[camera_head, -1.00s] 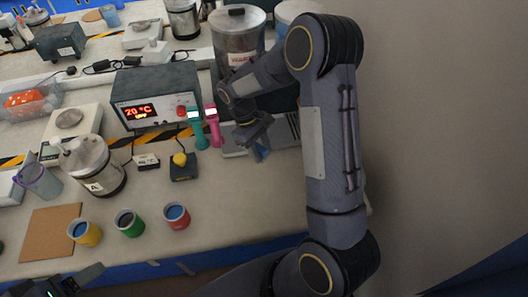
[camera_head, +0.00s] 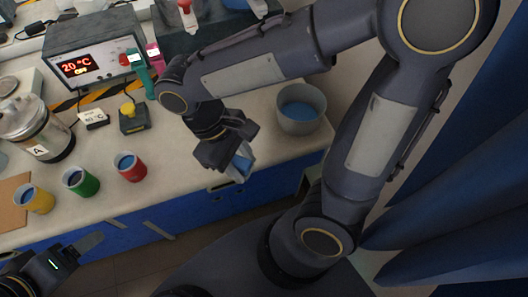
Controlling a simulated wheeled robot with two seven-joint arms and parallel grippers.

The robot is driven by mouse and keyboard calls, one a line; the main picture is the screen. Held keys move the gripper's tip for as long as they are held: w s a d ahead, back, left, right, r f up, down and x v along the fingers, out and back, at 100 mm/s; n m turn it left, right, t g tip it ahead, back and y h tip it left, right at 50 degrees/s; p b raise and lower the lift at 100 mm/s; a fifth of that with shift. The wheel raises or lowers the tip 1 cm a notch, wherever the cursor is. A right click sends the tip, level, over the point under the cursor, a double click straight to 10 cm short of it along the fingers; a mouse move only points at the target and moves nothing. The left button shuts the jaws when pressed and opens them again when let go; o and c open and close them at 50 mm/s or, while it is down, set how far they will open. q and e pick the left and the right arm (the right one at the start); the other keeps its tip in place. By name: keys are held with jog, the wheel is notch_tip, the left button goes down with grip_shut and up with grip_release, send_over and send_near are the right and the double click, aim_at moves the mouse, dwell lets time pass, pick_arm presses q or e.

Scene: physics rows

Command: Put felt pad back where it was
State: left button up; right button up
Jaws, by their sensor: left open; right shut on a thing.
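My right gripper (camera_head: 228,158) is shut on a small blue and pale piece (camera_head: 243,163), which looks like the felt pad. It holds the piece above the front edge of the table. The fingers hide part of it, so its full shape cannot be told. My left gripper (camera_head: 68,258) is at the lower left, open and empty, in front of the table and apart from everything on it.
A grey bowl (camera_head: 301,110), blue inside, stands on the table right of my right gripper. A red cup (camera_head: 132,171), a green cup (camera_head: 83,184) and a yellow cup (camera_head: 37,202) stand near the front edge. Bare tabletop (camera_head: 175,140) lies between the red cup and my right gripper.

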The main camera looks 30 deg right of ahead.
jog(key=shift+s+d+f, duration=0.1)
jog(key=shift+d+f, duration=0.05)
jog(key=shift+d, duration=0.05)
jog(key=w+d+f, duration=0.3)
jog(key=w+d, duration=0.2)
jog(key=w, duration=0.1)
send_over(260, 149)
jog(key=a, duration=0.2)
jog(key=f, duration=0.5)
jog(key=shift+w+d+f, duration=0.1)
jog(key=shift+d+f, duration=0.05)
jog(key=shift+d, duration=0.1)
jog(key=shift+w+d+f, duration=0.25)
jog(key=shift+f, duration=0.2)
jog(key=shift+w+d+f, duration=0.1)
jog(key=shift+f, duration=0.8)
jog(key=shift+w+d+f, duration=0.1)
jog(key=shift+f, duration=0.75)
jog(key=shift+f, duration=0.1)
jog(key=shift+a+f, duration=0.1)
jog(key=shift+f, duration=0.05)
jog(key=o, duration=0.9)
jog(key=shift+o, duration=0.2)
